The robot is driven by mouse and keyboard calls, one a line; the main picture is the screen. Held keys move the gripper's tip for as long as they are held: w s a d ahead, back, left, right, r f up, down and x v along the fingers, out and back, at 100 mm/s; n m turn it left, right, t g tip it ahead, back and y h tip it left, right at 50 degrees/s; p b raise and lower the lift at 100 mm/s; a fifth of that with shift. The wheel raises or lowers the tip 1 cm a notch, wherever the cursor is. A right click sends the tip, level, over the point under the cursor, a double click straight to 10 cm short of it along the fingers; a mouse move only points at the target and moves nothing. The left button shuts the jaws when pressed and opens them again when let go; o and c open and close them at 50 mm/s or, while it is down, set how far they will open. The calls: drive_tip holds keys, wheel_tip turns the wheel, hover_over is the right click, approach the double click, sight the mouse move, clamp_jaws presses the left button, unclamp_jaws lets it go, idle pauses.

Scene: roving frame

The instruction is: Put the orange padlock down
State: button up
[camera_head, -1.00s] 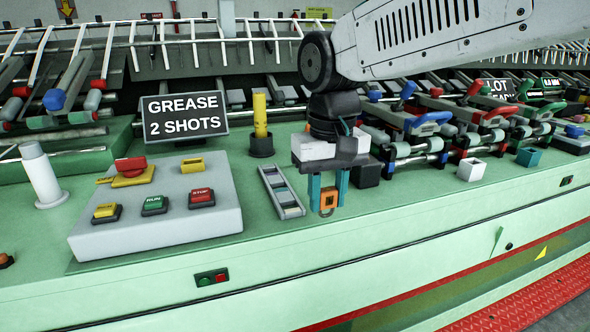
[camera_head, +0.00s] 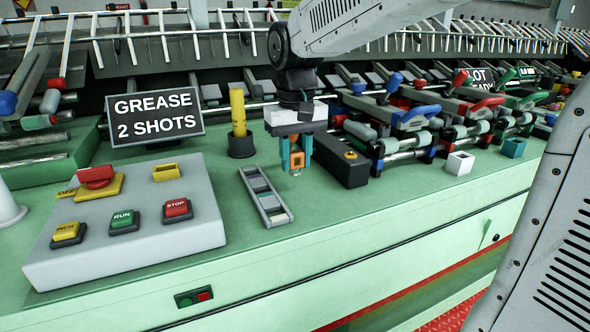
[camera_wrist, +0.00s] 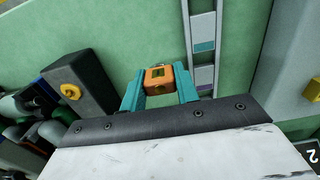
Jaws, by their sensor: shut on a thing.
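The orange padlock (camera_head: 297,160) is held between the two teal fingers of my gripper (camera_head: 295,155), with its grey shackle pointing down. My gripper is shut on it. In the head view it is over the green bench top (camera_head: 330,215), just right of the grey slotted rack. In the wrist view the padlock (camera_wrist: 159,80) sits between the teal fingertips (camera_wrist: 160,85), above the green surface. Whether the shackle touches the bench cannot be told.
The grey slotted rack (camera_head: 265,195) lies close left. A dark box with a yellow knob (camera_head: 342,160) stands close right. The control panel (camera_head: 130,240) is farther left. A yellow cylinder in a black holder (camera_head: 239,140) stands behind. Bench top in front is clear.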

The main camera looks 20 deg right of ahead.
sight(295, 171)
drive_tip(key=shift+w+f, duration=0.2)
drive_tip(key=shift+w, duration=0.15)
drive_tip(key=shift+f, duration=1.6)
drive_tip(key=shift+f, duration=0.1)
drive_tip(key=o, duration=1)
wheel_tip(295, 171, up, 12)
drive_tip(key=shift+r, duration=0.15)
drive_tip(key=s+d+f, duration=0.1)
drive_tip(key=s+f, duration=0.3)
drive_tip(key=s, duration=0.4)
drive_tip(key=s+d+f+t, duration=0.1)
drive_tip(key=s+f, duration=0.3)
drive_tip(key=s, duration=0.4)
drive_tip(key=s+d+f, duration=0.1)
drive_tip(key=s+f, duration=0.4)
drive_tip(key=s, duration=0.4)
drive_tip(key=shift+d, duration=0.2)
